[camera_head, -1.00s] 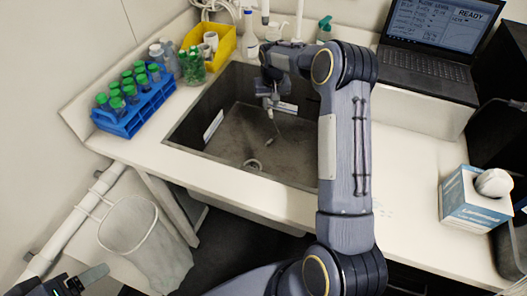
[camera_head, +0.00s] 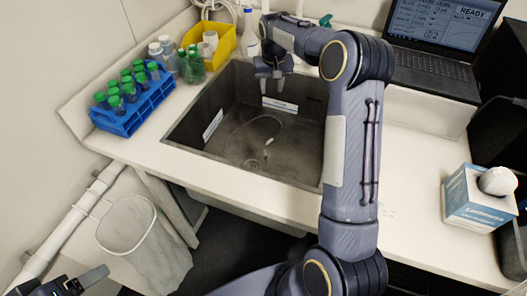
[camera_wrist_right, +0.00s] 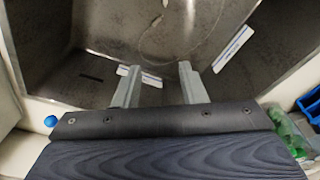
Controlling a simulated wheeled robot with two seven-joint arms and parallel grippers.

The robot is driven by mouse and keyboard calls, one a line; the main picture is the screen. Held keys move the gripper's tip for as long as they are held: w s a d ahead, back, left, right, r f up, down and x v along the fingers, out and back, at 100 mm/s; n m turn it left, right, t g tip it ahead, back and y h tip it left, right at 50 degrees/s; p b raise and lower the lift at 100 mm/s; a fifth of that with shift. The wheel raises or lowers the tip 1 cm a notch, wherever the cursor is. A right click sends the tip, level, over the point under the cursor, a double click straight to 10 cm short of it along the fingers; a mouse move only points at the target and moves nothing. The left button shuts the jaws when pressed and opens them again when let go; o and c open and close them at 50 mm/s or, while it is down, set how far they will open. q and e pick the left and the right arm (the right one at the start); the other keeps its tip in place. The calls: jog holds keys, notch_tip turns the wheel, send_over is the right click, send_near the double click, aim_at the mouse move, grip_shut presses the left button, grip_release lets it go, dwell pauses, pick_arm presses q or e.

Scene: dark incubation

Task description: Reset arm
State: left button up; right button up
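My right gripper (camera_head: 272,82) is above the back part of the sink (camera_head: 215,171) in the head view. In the right wrist view the two fingers of my right gripper (camera_wrist_right: 158,85) stand apart with nothing between them, over the dark basin. My left gripper (camera_head: 85,281) shows only in part at the bottom left corner of the head view, and whether it is open or shut is unclear. A thin pale cord with a small light piece (camera_head: 269,148) lies in the sink; it also shows in the right wrist view.
A blue rack (camera_head: 120,128) of green-capped tubes stands left of the sink, with a yellow bin (camera_head: 222,44) behind. A laptop (camera_head: 430,72) and a tissue box (camera_head: 475,204) are at the right.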

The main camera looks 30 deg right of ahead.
jog(key=shift+r, duration=0.1)
dwell(0.3)
jog(key=s+a+r+n+t+y, duration=0.1)
jog(key=s+a+r, duration=0.2)
jog(key=s+r, duration=0.35)
jog(key=s+a+r+t+y, duration=0.1)
jog(key=s+a+r, duration=0.25)
jog(key=s, duration=0.65)
jog(key=s+a+f, duration=0.1)
jog(key=s+a, duration=0.2)
jog(key=s, duration=0.3)
jog(key=s+a+f+n+t+y, duration=0.1)
jog(key=s+a+f, duration=0.1)
jog(key=s, duration=0.5)
jog(key=s+a+f+y, duration=0.1)
jog(key=s+a, duration=0.4)
jog(key=s, duration=0.2)
jog(key=shift+f+t, duration=0.3)
jog(key=shift+t, duration=0.1)
jog(key=shift+s, duration=0.1)
